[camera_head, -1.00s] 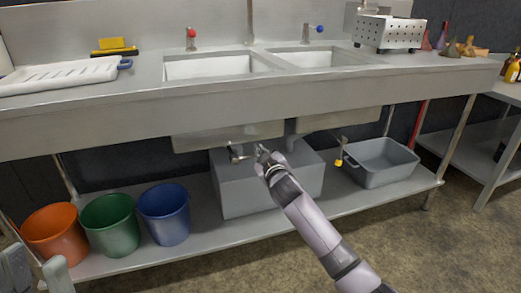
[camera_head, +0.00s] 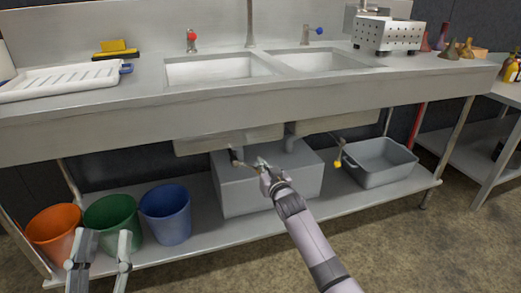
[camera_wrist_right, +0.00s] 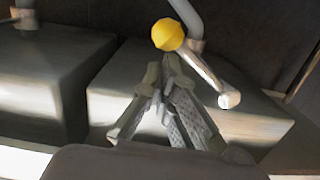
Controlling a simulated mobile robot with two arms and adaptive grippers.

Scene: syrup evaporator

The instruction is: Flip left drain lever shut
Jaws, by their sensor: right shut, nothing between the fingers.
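The left drain valve (camera_head: 236,157) hangs under the left sink basin, with its short lever reaching toward my right gripper (camera_head: 264,166). My right gripper is shut and empty, just to the right of the valve. In the right wrist view, a yellow ball knob (camera_wrist_right: 167,34) and a metal bar (camera_wrist_right: 210,78) show just beyond the shut fingertips (camera_wrist_right: 162,68). I cannot tell whether the fingers touch them. My left gripper (camera_head: 102,240) is open and empty at the lower left, in front of the green bucket.
A grey box (camera_head: 240,190) stands on the lower shelf beneath the valve. Orange (camera_head: 55,232), green (camera_head: 108,212) and blue (camera_head: 166,213) buckets stand to its left. A grey tub (camera_head: 380,165) and a second yellow-knobbed drain lever (camera_head: 338,163) are to the right.

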